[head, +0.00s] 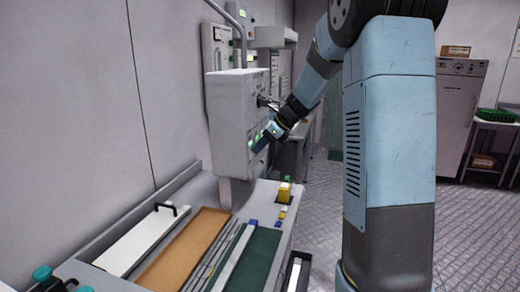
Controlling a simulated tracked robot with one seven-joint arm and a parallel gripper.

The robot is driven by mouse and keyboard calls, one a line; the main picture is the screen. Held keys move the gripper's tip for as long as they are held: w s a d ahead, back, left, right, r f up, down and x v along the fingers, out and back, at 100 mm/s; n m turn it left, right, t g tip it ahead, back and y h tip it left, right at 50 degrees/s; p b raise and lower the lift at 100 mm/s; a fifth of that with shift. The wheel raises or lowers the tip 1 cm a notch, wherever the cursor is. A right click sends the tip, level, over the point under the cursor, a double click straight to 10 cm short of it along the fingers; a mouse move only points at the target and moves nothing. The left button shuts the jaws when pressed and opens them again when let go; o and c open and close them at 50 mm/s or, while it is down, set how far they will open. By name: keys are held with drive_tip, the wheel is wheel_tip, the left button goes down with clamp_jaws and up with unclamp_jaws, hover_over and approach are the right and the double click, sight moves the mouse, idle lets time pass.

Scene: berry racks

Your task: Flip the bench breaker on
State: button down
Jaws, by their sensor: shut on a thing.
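A pale grey breaker box (226,122) stands on a post at the back of the workbench, its front face turned to the right and seen at a steep angle. Small green marks show on that face. My gripper (261,143) is at the lower part of the face, touching or very close to it. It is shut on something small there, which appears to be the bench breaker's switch. The fingers hide the switch, so I cannot tell its position.
The workbench holds a white panel with a black handle (143,240), a brown mat (185,249), a dark green mat (252,260) and yellow blocks (284,192). A dark knob or handle (264,101) juts from the box above my gripper. Open floor (465,225) lies to the right.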

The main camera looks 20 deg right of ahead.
drive_tip(key=shift+w+r+g+h, duration=0.2)
drive_tip(key=shift+r+g+h, duration=0.15)
drive_tip(key=shift+h, duration=0.15)
idle(0.3)
drive_tip(key=c, duration=1.3)
unclamp_jaws()
drive_tip(key=shift+w, duration=0.1)
drive_tip(key=shift+o, duration=1.3)
drive_tip(key=shift+a+f, duration=0.1)
drive_tip(key=v, duration=1.3)
drive_tip(key=shift+r, duration=0.4)
